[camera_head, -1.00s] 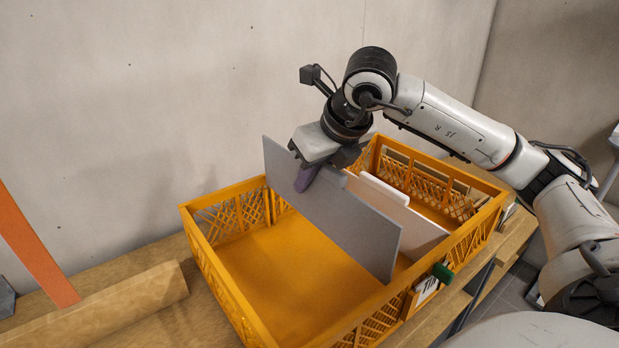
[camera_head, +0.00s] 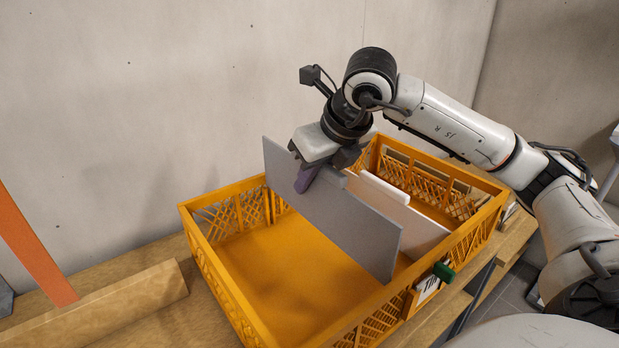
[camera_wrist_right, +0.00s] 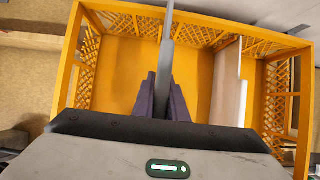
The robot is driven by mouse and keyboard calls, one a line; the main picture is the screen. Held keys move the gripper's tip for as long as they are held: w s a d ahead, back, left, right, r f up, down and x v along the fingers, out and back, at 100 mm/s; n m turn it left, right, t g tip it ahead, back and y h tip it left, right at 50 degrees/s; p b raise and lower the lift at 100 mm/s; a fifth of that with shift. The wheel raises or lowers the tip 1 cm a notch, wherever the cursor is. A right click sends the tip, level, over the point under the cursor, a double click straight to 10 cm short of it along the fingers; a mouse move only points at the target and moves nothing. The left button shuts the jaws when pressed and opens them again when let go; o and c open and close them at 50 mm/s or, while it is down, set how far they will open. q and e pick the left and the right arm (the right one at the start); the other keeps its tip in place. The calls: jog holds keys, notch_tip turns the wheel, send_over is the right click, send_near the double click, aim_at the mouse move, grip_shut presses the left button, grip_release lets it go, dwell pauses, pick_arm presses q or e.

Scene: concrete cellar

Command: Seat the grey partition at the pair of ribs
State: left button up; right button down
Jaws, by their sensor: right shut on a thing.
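The grey partition (camera_head: 335,215) stands upright across the yellow crate (camera_head: 235,310), its lower part inside the crate and its upper edge above the rim. My right gripper (camera_head: 308,178) is shut on its upper edge. In the right wrist view, the purple fingers (camera_wrist_right: 163,98) press on both sides of the grey partition (camera_wrist_right: 167,40), seen edge-on. The ribs at the partition's ends cannot be made out clearly, and whether its bottom edge touches the floor is hidden. My left gripper is not in view.
A white partition (camera_head: 415,222) stands in the crate to the right of the grey one. A green clip (camera_head: 443,272) and a label (camera_head: 428,290) are on the crate's near wall. The crate's left part is empty.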

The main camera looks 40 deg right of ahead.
aim_at(307, 219)
pick_arm(q)
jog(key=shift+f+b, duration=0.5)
jog(key=shift+b, duration=0.1)
pick_arm(e)
jog(key=shift+f, duration=0.7)
pick_arm(q)
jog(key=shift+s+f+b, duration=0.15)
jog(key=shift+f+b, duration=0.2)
jog(key=shift+b, duration=0.15)
pick_arm(e)
jog(key=shift+f, duration=0.5)
